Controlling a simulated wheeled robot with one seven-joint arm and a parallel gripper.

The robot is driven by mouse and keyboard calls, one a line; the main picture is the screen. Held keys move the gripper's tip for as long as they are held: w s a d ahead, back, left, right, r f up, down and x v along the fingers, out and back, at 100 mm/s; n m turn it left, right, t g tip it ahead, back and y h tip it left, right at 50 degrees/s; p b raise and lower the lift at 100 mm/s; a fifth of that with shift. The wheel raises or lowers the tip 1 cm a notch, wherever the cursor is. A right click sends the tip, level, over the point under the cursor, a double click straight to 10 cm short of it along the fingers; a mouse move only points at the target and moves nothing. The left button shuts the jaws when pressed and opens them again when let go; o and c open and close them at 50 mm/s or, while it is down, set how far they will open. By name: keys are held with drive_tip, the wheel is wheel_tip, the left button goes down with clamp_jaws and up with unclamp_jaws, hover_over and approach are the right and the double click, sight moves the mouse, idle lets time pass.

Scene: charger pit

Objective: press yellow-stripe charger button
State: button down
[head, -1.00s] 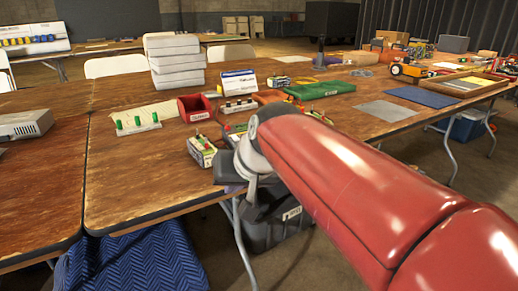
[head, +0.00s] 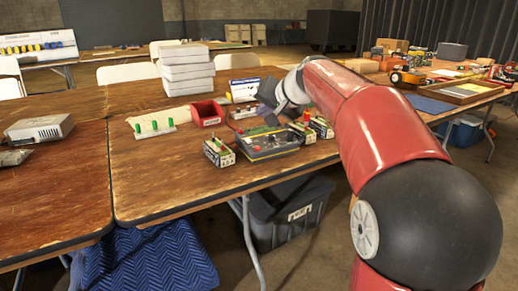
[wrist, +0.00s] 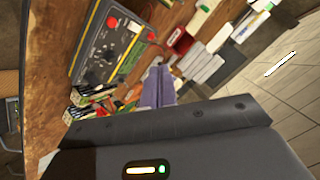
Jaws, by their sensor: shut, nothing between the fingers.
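The yellow-stripe charger (head: 268,143) is a dark box with a yellow stripe along its edge, lying near the front edge of the wooden table. In the wrist view the charger (wrist: 106,45) shows its dark face with a red button (wrist: 112,22), a dial and another red part at its right. My gripper (head: 270,117) is above and behind the charger in the head view, apart from it. In the wrist view my purple-grey fingers (wrist: 157,87) are together and empty, to the side of the charger. The button is hard to make out in the head view.
Battery packs (head: 219,152) stand left of the charger, and others (head: 320,127) stand at its right. A red bin (head: 207,113), a green-peg block (head: 154,129) and stacked white boxes (head: 187,70) are behind. The table's left front is clear.

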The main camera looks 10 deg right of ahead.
drive_tip(key=shift+f, duration=0.1)
drive_tip(key=b, duration=0.6)
approach(253, 146)
drive_tip(key=w, duration=0.1)
drive_tip(key=w+a+f, duration=0.1)
drive_tip(key=w, duration=0.2)
drive_tip(key=shift+a+f, duration=0.15)
drive_tip(key=shift+a, duration=0.15)
idle(1.2)
drive_tip(key=shift+f+b, duration=0.45)
drive_tip(key=shift+b, duration=0.1)
drive_tip(key=shift+w+f+b, duration=0.1)
drive_tip(key=shift+f+b, duration=0.3)
idle(0.3)
idle(0.4)
drive_tip(key=shift+r+p, duration=0.55)
drive_tip(key=shift+r, duration=0.25)
